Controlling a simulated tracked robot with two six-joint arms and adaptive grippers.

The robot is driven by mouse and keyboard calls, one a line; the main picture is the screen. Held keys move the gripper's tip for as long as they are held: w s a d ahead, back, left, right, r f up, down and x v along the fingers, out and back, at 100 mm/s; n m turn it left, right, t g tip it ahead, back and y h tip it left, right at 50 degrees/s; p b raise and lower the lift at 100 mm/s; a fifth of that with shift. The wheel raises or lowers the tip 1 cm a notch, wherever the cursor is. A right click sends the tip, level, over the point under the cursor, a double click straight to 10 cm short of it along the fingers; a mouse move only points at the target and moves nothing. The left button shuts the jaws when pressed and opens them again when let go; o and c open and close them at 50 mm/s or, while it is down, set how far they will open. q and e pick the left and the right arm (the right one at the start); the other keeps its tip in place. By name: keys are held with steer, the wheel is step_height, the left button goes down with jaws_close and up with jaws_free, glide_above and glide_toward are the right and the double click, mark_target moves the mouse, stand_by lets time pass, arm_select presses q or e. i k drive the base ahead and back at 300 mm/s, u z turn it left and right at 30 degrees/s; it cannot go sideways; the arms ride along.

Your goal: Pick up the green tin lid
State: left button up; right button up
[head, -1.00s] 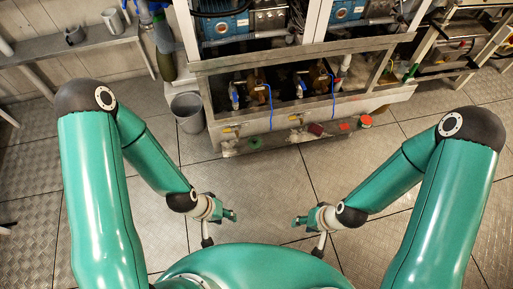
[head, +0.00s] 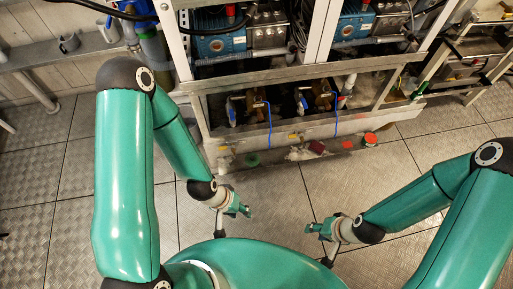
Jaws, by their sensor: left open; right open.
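A small round green thing (head: 252,159), which looks like the green tin lid, lies low at the foot of the machine frame, left of centre. It is too small to make out in detail. My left gripper (head: 240,210) is open and empty, nearer to me than the green thing and clearly apart from it. My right gripper (head: 317,229) is open and empty over the floor, further right and further from the green thing.
A red tin (head: 370,139) and a dark red piece (head: 316,147) lie along the same front ledge, right of the green thing. The machine frame (head: 300,75) with blue pumps stands behind. The plated floor (head: 290,195) between my grippers is clear.

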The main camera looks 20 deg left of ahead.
mark_target(252, 159)
steer(key=z, duration=0.05)
steer(key=i, duration=1.1)
steer(key=u, duration=0.4)
